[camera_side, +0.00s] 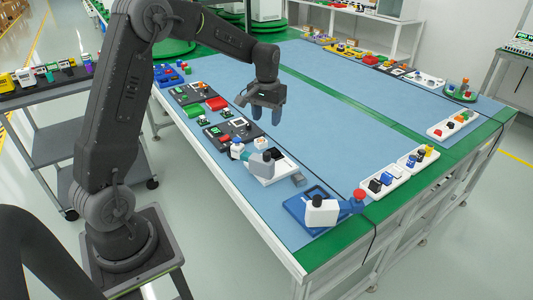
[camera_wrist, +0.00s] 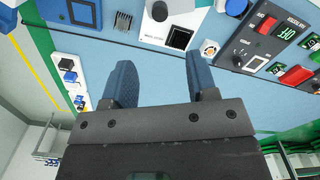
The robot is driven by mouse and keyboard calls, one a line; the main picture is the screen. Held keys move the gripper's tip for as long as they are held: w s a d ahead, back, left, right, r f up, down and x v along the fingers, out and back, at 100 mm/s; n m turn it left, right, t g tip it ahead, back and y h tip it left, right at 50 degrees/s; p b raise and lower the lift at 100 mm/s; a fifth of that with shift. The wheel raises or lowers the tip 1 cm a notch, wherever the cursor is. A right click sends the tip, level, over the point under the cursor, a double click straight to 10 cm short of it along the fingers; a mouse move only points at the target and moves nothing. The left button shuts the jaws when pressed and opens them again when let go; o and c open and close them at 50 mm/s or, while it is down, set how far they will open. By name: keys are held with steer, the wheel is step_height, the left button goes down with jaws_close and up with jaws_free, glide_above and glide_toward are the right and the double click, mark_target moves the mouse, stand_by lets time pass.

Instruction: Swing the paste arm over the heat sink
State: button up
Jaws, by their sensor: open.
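My gripper (camera_side: 266,114) is open and empty, raised above the blue mat. Its two fingers also show in the wrist view (camera_wrist: 158,68). A small grey finned block, the likely heat sink (camera_side: 298,180), lies on the mat; it also shows in the wrist view (camera_wrist: 123,14). I cannot tell which is the paste arm. Neither arm visibly covers the block.
Dark panels (camera_side: 230,134) with switches and red blocks line the left edge. White trays (camera_side: 390,182) of small parts stand along the right edge. The mat's middle is clear.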

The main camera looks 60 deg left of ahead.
mark_target(267, 153)
step_height(267, 153, down, 14)
steer(key=shift+r, duration=0.25)
stand_by(0.3)
jaws_close()
stand_by(0.4)
